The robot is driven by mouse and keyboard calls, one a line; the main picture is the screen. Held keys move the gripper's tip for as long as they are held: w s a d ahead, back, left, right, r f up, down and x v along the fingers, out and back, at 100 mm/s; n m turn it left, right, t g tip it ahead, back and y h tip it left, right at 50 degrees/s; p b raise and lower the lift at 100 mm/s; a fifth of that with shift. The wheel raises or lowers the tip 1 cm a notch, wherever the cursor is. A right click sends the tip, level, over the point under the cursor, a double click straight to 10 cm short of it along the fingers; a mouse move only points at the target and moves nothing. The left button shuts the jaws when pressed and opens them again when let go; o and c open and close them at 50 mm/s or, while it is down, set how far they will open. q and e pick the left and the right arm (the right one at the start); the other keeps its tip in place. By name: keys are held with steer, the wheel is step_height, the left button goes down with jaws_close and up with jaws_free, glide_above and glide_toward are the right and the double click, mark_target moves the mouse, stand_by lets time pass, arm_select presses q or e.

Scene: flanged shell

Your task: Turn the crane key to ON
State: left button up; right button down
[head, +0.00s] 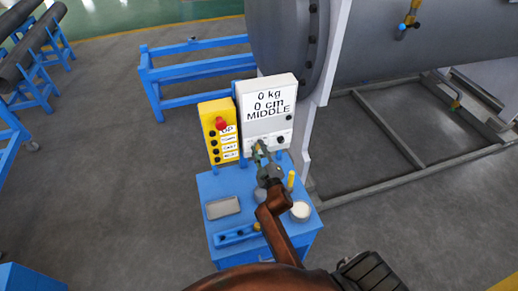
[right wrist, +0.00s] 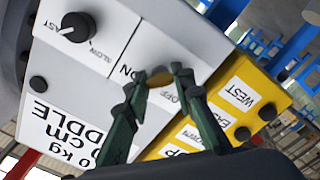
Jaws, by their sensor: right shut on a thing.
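The crane key (right wrist: 158,77) is a small brass-coloured piece on the white control box (head: 268,108), between the ON and OFF labels in the right wrist view. My right gripper (right wrist: 160,80) is shut on it, with one dark green fingertip on each side. In the head view my right gripper (head: 260,152) reaches the lower front of the box and hides the key. Which label the key points to cannot be told. The box also shows in the right wrist view (right wrist: 100,72) and reads 0 kg, 0 cm, MIDDLE. My left gripper is not in view.
A yellow button panel (head: 212,122) with a red button stands left of the box. A black FAST/SLOW knob (right wrist: 76,27) is on the box. The blue cart (head: 215,190) below carries a grey tray, a white round thing and a yellow stick. A large grey shell (head: 400,40) stands behind.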

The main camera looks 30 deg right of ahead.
steer(key=shift+m, duration=0.5)
steer(key=c, duration=1.6)
jaws_free()
steer(key=v, duration=0.7)
steer(key=shift+s, duration=0.25)
